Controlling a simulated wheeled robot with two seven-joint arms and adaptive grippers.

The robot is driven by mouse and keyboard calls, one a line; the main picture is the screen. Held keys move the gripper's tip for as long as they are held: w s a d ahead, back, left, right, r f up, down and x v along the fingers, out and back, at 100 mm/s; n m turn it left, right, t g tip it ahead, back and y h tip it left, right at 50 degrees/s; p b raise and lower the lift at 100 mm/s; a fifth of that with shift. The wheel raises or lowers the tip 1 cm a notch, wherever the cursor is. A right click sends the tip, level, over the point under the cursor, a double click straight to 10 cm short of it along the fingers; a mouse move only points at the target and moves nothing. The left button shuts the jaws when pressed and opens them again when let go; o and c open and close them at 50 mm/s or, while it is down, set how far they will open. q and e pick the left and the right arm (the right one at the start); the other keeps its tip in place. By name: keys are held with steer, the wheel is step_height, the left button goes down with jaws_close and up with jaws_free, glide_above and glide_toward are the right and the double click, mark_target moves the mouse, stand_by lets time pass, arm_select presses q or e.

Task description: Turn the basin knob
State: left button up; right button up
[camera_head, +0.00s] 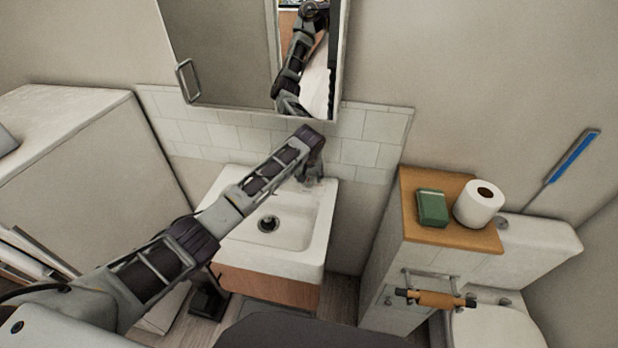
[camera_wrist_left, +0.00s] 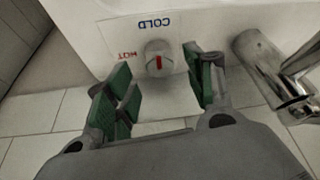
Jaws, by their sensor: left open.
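The basin knob (camera_wrist_left: 158,58) is a small round light knob with a red mark, in the left wrist view. It sits on a white panel (camera_wrist_left: 117,38) lettered COLD and HOT. My left gripper (camera_wrist_left: 160,85) is open, with its green-padded fingers on either side of the knob's position; I cannot tell whether they touch it. In the head view my left gripper (camera_head: 312,165) is over the back of the white basin (camera_head: 310,255), and the knob is hidden there. A chrome faucet (camera_wrist_left: 268,70) is right of the fingers in the wrist view. My right gripper is not in view.
A mirror cabinet (camera_head: 220,45) hangs above the basin, close over my left arm. A wooden-topped cabinet (camera_head: 460,238) with a green box (camera_head: 432,208) and a toilet roll (camera_head: 479,203) stands at the right. White tiles (camera_head: 365,152) line the wall behind the basin.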

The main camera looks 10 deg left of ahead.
arm_select(q)
steer(key=shift+x, duration=1.4)
steer(key=c, duration=1)
